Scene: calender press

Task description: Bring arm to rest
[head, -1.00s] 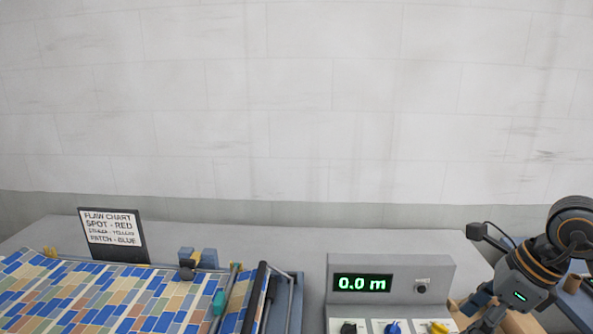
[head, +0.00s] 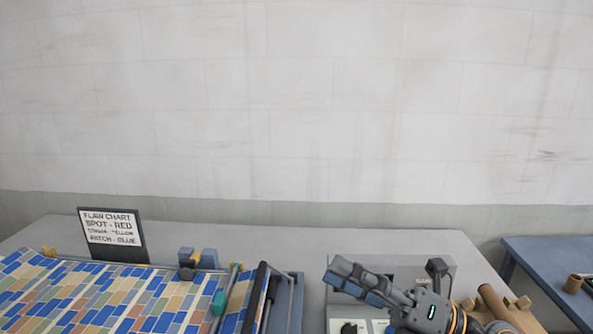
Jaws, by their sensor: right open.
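My right gripper (head: 345,277) comes in from the lower right and points left across the front of the grey console (head: 395,259). Its dark fingers are open with nothing seen between them. It hides the console's display and part of its control panel; whether it touches the console I cannot tell. My left gripper is not in view.
A black knob (head: 350,327) shows below my right gripper. Wooden pieces (head: 500,303) lie right of the console. The patterned sheet (head: 90,295) and flaw chart (head: 112,228) are at left. A blue table (head: 545,262) with a brown cylinder (head: 573,284) stands at right.

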